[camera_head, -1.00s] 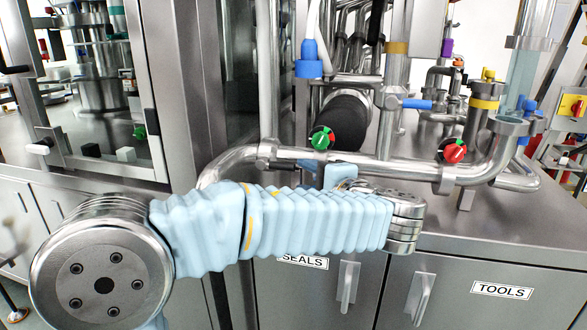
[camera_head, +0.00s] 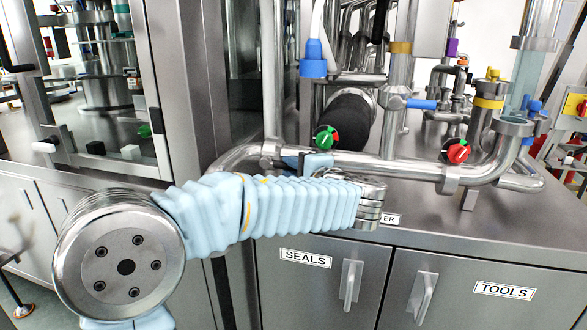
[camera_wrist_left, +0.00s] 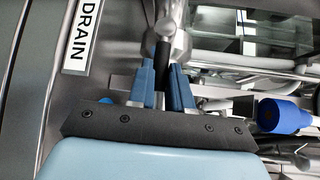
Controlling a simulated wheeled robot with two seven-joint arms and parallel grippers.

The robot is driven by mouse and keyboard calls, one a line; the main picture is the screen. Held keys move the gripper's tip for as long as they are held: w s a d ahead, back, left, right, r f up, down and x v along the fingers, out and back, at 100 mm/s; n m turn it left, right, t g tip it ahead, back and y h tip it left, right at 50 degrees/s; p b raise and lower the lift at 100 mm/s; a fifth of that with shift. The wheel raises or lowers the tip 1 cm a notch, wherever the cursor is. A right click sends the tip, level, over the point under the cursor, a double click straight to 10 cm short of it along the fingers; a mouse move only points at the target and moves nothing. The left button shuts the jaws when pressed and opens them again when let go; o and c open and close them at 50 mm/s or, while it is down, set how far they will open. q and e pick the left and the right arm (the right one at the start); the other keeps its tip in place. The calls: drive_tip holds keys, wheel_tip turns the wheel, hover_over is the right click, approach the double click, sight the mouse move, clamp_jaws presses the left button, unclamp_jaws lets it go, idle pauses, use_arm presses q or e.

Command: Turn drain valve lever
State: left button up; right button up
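The drain lever (camera_wrist_left: 163,50) is a black handle on a metal valve body, at the top middle of the left wrist view. A white DRAIN label (camera_wrist_left: 83,37) is on the metal surface to its left. My left gripper (camera_wrist_left: 163,72) has its two blue fingers one on each side of the black handle. I cannot tell whether both fingers press on it. In the head view my left forearm reaches to the metal pipe, and the lever and fingertips are hidden behind the arm and pipe. My right gripper is not in view.
A horizontal steel pipe (camera_head: 400,166) runs across the counter behind my left arm. A blue-handled valve (camera_head: 421,104) stands behind. The counter (camera_head: 480,228) is clear at right.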

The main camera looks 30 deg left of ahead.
use_arm(q)
clamp_jaws()
drive_tip(key=shift+r, duration=0.15)
drive_tip(key=r+n+h, duration=0.1)
drive_tip(key=r+h, duration=0.1)
drive_tip(key=a+r+n+h+p, duration=0.1)
drive_tip(key=n+h, duration=0.1)
drive_tip(key=shift+s+a+r+n+g+h, duration=0.15)
drive_tip(key=shift+r+n+g+h, duration=0.15)
drive_tip(key=shift+r+h, duration=0.1)
drive_tip(key=s+a+r+n+t+h+p, duration=0.1)
drive_tip(key=a+n+h, duration=0.3)
drive_tip(key=h, duration=0.4)
drive_tip(key=shift+s+a+r+n+h+p, duration=0.2)
drive_tip(key=shift+a+r+n+h+p, duration=0.2)
drive_tip(key=shift+a+r+p, duration=0.45)
drive_tip(key=shift+f, duration=0.1)
drive_tip(key=o, duration=0.7)
unclamp_jaws()
